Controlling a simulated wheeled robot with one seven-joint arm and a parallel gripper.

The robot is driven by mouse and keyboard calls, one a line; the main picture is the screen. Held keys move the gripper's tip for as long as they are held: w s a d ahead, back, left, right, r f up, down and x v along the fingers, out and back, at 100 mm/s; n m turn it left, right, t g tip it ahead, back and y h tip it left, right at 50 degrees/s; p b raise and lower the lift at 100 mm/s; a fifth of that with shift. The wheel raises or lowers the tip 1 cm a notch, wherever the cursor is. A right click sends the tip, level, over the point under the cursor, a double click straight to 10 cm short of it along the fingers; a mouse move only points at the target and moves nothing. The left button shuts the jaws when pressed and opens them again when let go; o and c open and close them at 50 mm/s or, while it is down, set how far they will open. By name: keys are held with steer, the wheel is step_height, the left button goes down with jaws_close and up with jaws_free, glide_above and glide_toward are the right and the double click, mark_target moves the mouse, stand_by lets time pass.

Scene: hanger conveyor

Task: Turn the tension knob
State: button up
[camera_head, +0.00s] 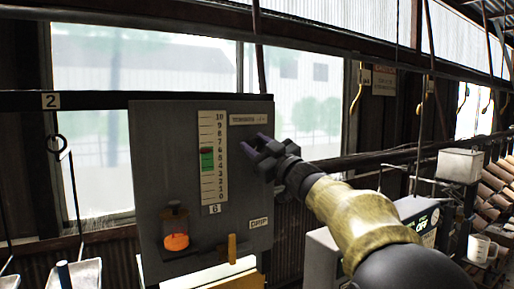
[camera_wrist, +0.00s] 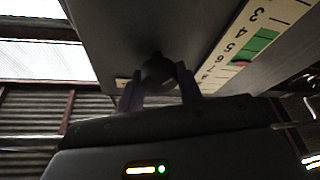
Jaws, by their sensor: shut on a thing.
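The grey control panel (camera_head: 150,140) stands before the window with a numbered upright scale (camera_head: 213,185) on its face. The scale has a green band (camera_head: 207,160) and a small reddish mark at the band's upper end. The dark tension knob (camera_wrist: 158,72) shows in the wrist view, between the two fingers of my gripper (camera_wrist: 159,90). The gripper is shut on the knob, with the fingers on either side of it. In the head view my gripper (camera_head: 252,148) is at the panel's upper right, beside the scale, and the knob is largely hidden there.
An orange round part (camera_head: 176,242) sits at the panel's lower left. A yellow handle (camera_head: 232,248) stands below a small label (camera_head: 259,222). A grey box (camera_head: 320,250) and a white mug (camera_head: 481,248) are to the right. White trays (camera_head: 85,274) are at lower left.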

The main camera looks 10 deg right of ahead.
steer(key=o, duration=1)
steer(key=shift+w, duration=0.1)
steer(key=b+v, duration=0.8)
steer(key=v, duration=0.9)
steer(key=shift+d, duration=0.15)
steer(key=shift+f, duration=0.1)
